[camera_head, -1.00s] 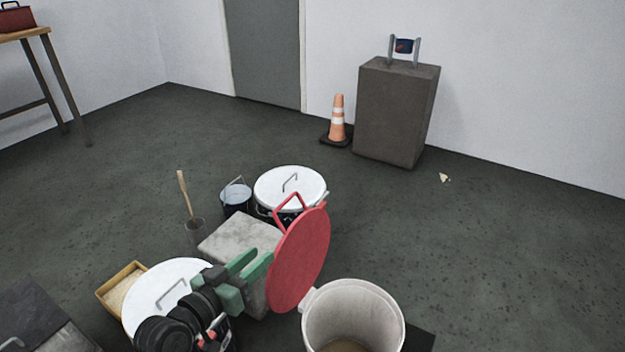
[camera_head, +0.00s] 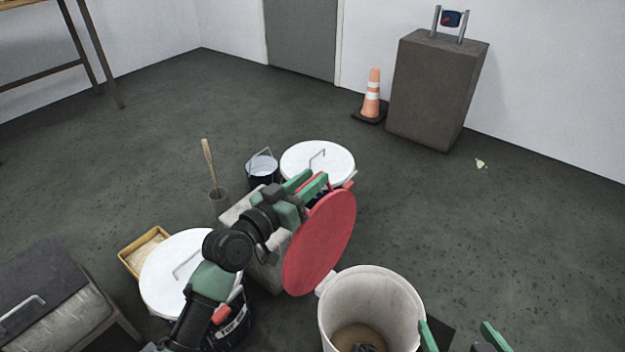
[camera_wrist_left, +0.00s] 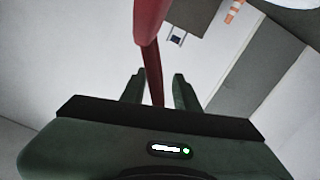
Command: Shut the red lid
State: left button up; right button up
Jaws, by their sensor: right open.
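The red lid (camera_head: 320,245) stands up on edge, tilted, at the left rim of the open off-white bucket (camera_head: 335,300). My left gripper (camera_head: 308,183) is at the lid's back upper side, where its handle is mostly hidden in the head view. In the left wrist view a red bar (camera_wrist_left: 153,75), seemingly the handle, runs between the left gripper's fingers (camera_wrist_left: 157,90). Gaps show on both sides, so these fingers are open around it. My right gripper (camera_head: 461,337) is open and empty at the bottom edge, right of the bucket.
Two white-lidded buckets (camera_head: 318,160) (camera_head: 172,268), a small dark pail (camera_head: 262,168), a grey block (camera_head: 262,272) and a yellow tray (camera_head: 134,262) crowd the left side of the lid. A cone (camera_head: 374,92) and pedestal (camera_head: 432,95) stand farther back.

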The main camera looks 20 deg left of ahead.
pick_arm(q)
jog(key=shift+w+d, duration=0.15)
jog(key=shift+w, duration=0.1)
grip_shut()
dwell(1.4)
